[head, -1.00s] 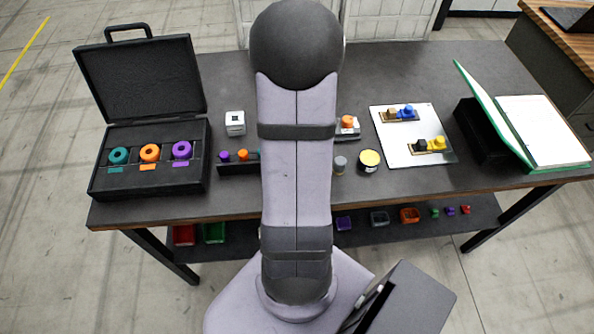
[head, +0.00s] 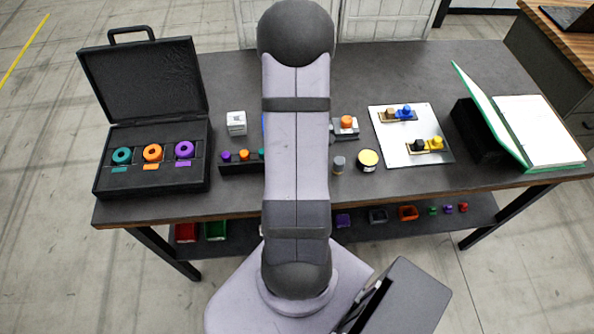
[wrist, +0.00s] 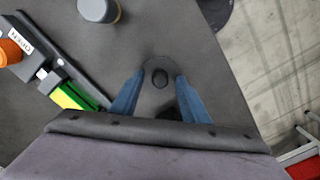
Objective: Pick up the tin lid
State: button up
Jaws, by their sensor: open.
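Whether the fingers touch the lid cannot be told. In the head view my arm hides the lid and nearly all of the gripper. A round tin with a yellow top (head: 368,159) stands right of my arm, beside a small grey cylinder (head: 338,164).
In the wrist view, a labelled fixture with a green part (wrist: 72,97) and a grey cylinder (wrist: 98,9) are near the lid. The head view shows a black case (head: 152,180) left, a peg rack (head: 238,169), a white board (head: 408,150) and a green-edged binder (head: 540,132) right.

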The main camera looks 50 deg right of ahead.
grip_shut()
jog(key=shift+r, duration=0.1)
notch_tip(320, 180, up, 10)
jog(key=b, duration=0.3)
jog(key=s+d+m+p, duration=0.55)
jog(key=s+d, duration=0.25)
jog(key=s, duration=0.5)
jog(key=d+n, duration=0.5)
jog(key=d, duration=0.2)
jog(key=shift+s+d+r+p, duration=0.15)
jog(key=shift+s+d+p, duration=0.2)
jog(key=shift+s, duration=0.1)
